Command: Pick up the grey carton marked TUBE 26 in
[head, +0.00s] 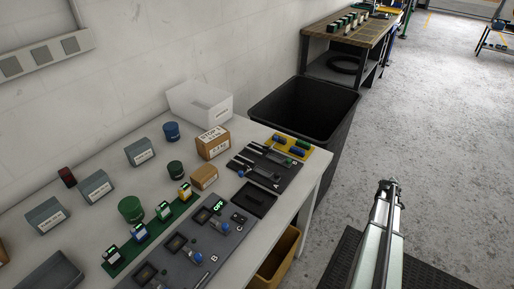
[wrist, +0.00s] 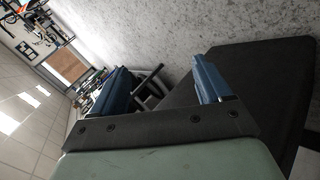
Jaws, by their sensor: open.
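Three grey-blue cartons with white labels stand on the white table at the left in the head view: a far one (head: 140,151), a middle one (head: 96,186) and a near one (head: 46,215). Their label print is too small to read, so I cannot tell which is marked TUBE 26 in. My gripper (wrist: 168,86) is open and empty in the wrist view, its two blue fingers wide apart. It is away from the cartons; none shows in the wrist view. In the head view my arm is at the right, over the floor beyond the table.
A wooden workbench (head: 350,28) is behind.

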